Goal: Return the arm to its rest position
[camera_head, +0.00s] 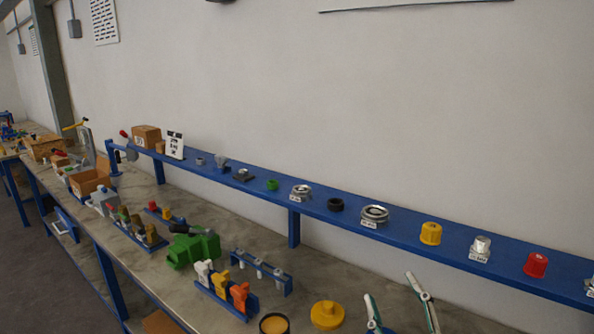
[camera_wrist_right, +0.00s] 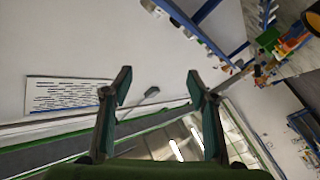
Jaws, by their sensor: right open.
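My right gripper (camera_head: 388,285) shows at the bottom edge of the head view, right of centre, in front of the workbench. Its two green-and-white fingers stand well apart with nothing between them. In the right wrist view, my right gripper (camera_wrist_right: 158,72) is also open and empty, with both dark fingers spread. The rest of the right arm is hidden below the head view. My left gripper is in neither view.
A long grey workbench (camera_head: 225,220) carries a green vise (camera_head: 194,248), a yellow flanged part (camera_head: 327,314) and coloured pieces in blue racks. A raised blue shelf (camera_head: 330,215) holds several fittings, including a red cap (camera_head: 536,264). Bare wall rises behind.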

